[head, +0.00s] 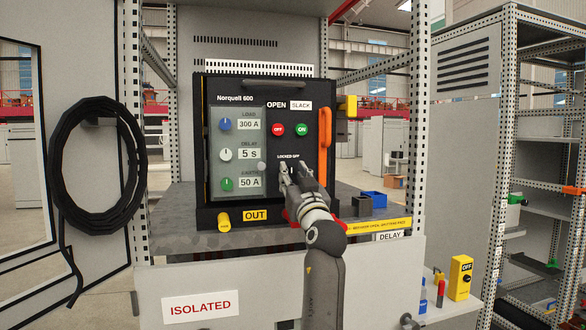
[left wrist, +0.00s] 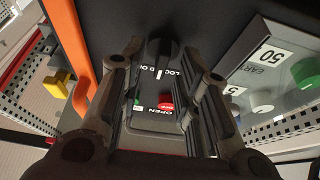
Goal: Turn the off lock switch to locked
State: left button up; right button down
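The off lock switch is a black knob (left wrist: 162,58) with a pale pointer line, on the dark breaker front. In the left wrist view, printed letters of its label show on both sides of it. In the head view, its "LOCKED OFF" label (head: 288,156) shows just above my left gripper (head: 294,170), which hides the knob. My left gripper is open, its fingers on either side of the knob in the left wrist view; I cannot tell whether they touch it. My right gripper is not in view.
Red and green push buttons (head: 290,129) sit above the switch, with an orange handle (head: 323,146) on the right. A clear-covered dial panel (head: 238,170) is on the left. A blue bin (head: 373,199) stands on the grey shelf; a yellow OFF box (head: 461,277) stands lower right.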

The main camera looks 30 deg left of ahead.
pick_arm(q)
jog(key=shift+w+a+r, duration=0.1)
jog(key=shift+w+a, duration=0.1)
jog(key=shift+s+d+r, duration=0.1)
grip_shut()
